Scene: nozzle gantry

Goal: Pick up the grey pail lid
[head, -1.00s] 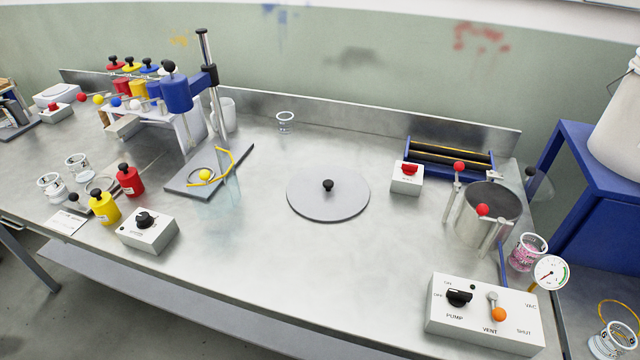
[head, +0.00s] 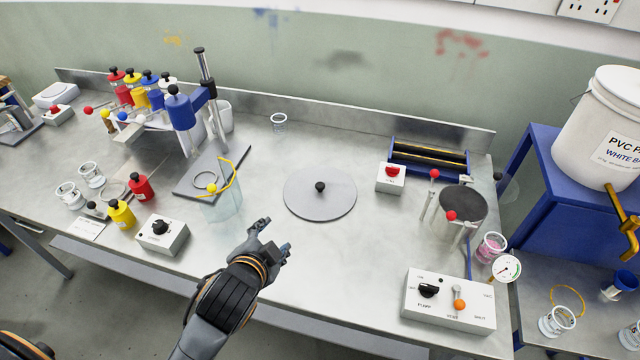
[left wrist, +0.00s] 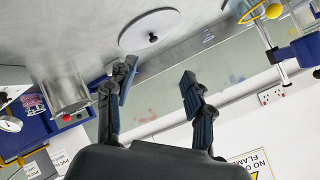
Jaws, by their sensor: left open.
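The grey pail lid (head: 330,208) is a flat round disc with a black knob (head: 320,187) in its middle. It lies flat on the steel bench, and nothing covers it. It also shows in the left wrist view (left wrist: 138,40), near the top. My left gripper (head: 275,237) is open and empty over the front of the bench. It is to the front left of the lid and apart from it. Its two spread fingers (left wrist: 158,77) show in the left wrist view with nothing between them. My right gripper does not show.
A clear beaker (head: 224,206) stands left of the lid, by the gantry plate (head: 190,179). A control box (head: 161,236) is at the front left. A red-button box (head: 391,179) and a grey pot (head: 460,205) are to the right. The bench around the lid is clear.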

